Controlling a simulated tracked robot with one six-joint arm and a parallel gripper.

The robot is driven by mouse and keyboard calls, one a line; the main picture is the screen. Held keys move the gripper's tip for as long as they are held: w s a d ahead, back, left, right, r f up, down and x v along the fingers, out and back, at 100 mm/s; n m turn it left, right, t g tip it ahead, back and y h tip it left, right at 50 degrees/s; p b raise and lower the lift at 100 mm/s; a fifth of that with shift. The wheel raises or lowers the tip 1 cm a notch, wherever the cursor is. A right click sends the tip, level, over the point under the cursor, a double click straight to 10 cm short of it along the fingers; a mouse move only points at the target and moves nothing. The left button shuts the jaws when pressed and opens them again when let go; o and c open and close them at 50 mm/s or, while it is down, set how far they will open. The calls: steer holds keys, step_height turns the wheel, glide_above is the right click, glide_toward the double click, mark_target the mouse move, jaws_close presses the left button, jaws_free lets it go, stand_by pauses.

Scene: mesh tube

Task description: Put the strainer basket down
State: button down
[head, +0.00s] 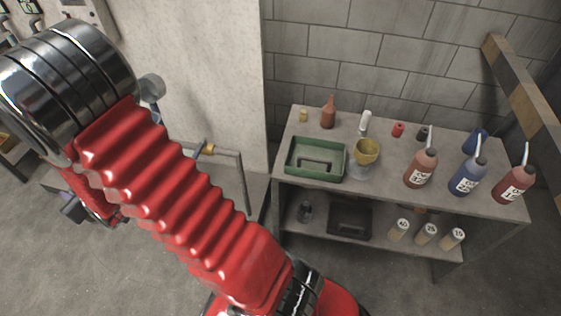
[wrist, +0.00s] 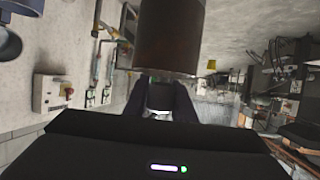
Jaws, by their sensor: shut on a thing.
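My gripper (wrist: 163,98) shows in the wrist view, with its two dark fingers close together. It is shut on a dark brown cylinder (wrist: 168,38), which I take to be the strainer basket. The cylinder is just beyond the fingertips, and the top of the frame cuts it off. Its mesh cannot be made out, and the exact place of the grip is hard to see. No surface touching its visible lower end can be seen. In the head view my red arm crosses the left half, and neither the basket nor the gripper can be clearly made out there.
A grey workbench (head: 385,190) stands at the right. On it are a green tray (head: 290,168), a yellow cup (head: 367,150), a brown bottle (head: 328,113) and several spouted bottles (head: 421,168). The lower shelf holds a black box (head: 350,219) and several pale containers (head: 398,230). Open floor lies at lower left.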

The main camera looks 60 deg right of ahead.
steer(key=shift+a, duration=0.1)
steer(key=s+d+r+m+g+h, duration=0.1)
steer(key=s+d+m+h, duration=0.15)
steer(key=d, duration=0.85)
steer(key=s+d+r+m+h, duration=0.1)
steer(key=s+d+m+h, duration=0.2)
steer(key=d, duration=0.7)
steer(key=s+d+r+m+g+h, duration=0.1)
steer(key=s+d+m+g+h, duration=0.2)
steer(key=s+d, duration=0.5)
steer(key=s+d+m+g+h, duration=0.2)
steer(key=s+d+m+h, duration=0.1)
steer(key=d, duration=0.9)
steer(key=s+d+m+g+h, duration=0.1)
steer(key=s+d+m+g, duration=0.25)
steer(key=s+d, duration=0.45)
steer(key=s+d+m+g+h, duration=0.15)
steer(key=s+d+g, duration=0.25)
steer(key=s, duration=0.7)
steer(key=s+d+m+g+y, duration=0.1)
steer(key=s+d+m+g, duration=0.2)
steer(key=s, duration=1.6)
steer(key=r+m+g, duration=0.1)
steer(key=m+g, duration=0.1)
steer(key=m, duration=0.1)
steer(key=shift+d+y, duration=0.15)
steer(key=shift+y, duration=0.25)
steer(key=shift+w+f+g, duration=0.1)
steer(key=shift+g, duration=0.15)
steer(key=shift+f, duration=2.85)
